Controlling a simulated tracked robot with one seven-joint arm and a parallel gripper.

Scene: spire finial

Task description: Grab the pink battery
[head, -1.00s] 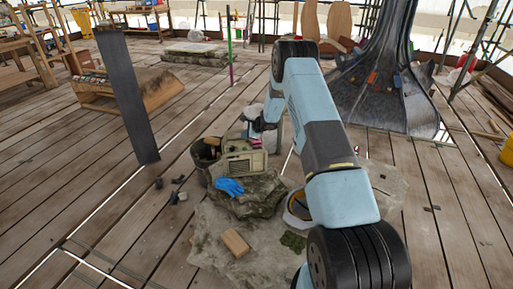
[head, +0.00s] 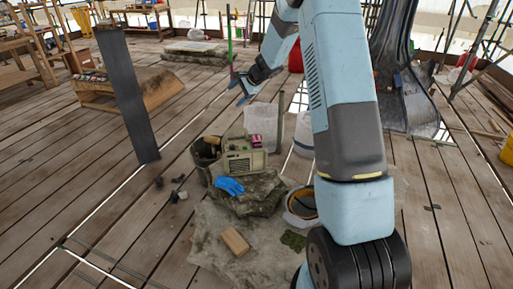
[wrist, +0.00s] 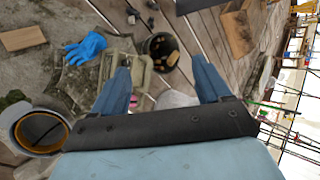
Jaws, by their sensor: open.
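The pink battery (head: 256,140) sits on top of the right end of a beige-green radio-like box (head: 240,160) in the head view. In the wrist view only a small pink patch of the battery (wrist: 134,99) shows beside my left finger, which partly hides it and the box (wrist: 142,75). My gripper (head: 238,88) is open and empty, raised above and behind the box in the head view. In the wrist view my gripper (wrist: 160,62) has its two blue fingers spread wide, with deck boards and a dark bucket seen between and beyond them.
The box rests on a mossy stone (head: 262,198) with a blue glove (head: 229,185). A dark bucket (head: 203,152) stands left of the box, a white translucent container (head: 262,120) behind it. A brick (head: 235,242) lies in front. A dark upright plank (head: 125,90) stands left.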

